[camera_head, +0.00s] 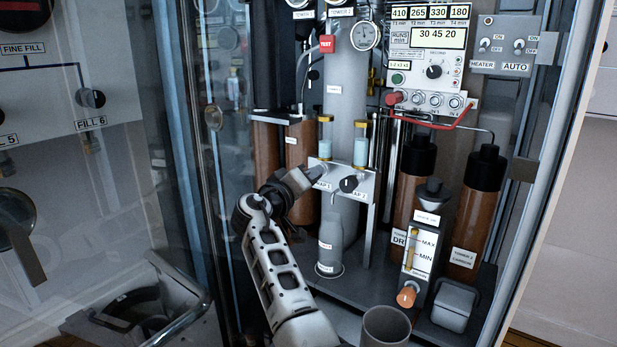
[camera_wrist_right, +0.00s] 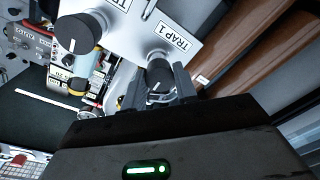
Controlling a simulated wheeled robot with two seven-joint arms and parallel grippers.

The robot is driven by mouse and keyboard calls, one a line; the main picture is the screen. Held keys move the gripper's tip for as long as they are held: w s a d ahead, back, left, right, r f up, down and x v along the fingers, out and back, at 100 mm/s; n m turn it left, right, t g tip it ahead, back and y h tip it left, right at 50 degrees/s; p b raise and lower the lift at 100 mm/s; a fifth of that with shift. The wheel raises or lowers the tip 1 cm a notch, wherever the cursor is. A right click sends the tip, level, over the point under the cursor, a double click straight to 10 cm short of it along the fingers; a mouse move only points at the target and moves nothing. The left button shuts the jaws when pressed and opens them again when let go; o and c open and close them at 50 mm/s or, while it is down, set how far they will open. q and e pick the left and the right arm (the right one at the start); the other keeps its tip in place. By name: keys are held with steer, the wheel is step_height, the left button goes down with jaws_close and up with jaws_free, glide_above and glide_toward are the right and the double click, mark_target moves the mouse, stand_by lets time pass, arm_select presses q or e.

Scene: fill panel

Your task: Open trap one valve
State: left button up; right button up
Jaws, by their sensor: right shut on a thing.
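The trap one valve is a round dark knob (camera_wrist_right: 160,75) below the TRAP 1 label in the right wrist view. My right gripper (camera_wrist_right: 160,92) is shut on this knob, with one finger on each side of it. In the head view my right gripper (camera_head: 314,174) reaches the left end of the small white trap panel (camera_head: 327,168) and hides most of the knob. The black trap two knob (camera_head: 348,184) sits beside it on the same panel, and it also shows in the right wrist view (camera_wrist_right: 80,32). My left gripper is not in view.
Two small vials (camera_head: 361,150) stand above the trap panel. A grey cylinder (camera_head: 330,245) stands below it. Brown towers (camera_head: 468,222) with black caps stand to the right. A glass door edge (camera_head: 195,150) is left of my arm, and a cabinet frame (camera_head: 560,170) is at the right.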

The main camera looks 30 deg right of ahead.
arm_select(q)
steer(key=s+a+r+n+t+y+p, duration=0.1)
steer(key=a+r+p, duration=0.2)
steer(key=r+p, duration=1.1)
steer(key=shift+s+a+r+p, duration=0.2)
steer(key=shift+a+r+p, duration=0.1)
steer(key=shift+p, duration=0.35)
arm_select(e)
steer(key=n+g, duration=0.1)
steer(key=n, duration=1.4)
steer(key=n+g, duration=0.1)
steer(key=n, duration=1.5)
steer(key=shift+w+a+r+h, duration=0.1)
steer(key=shift+w+h, duration=0.05)
steer(key=shift+h, duration=0.25)
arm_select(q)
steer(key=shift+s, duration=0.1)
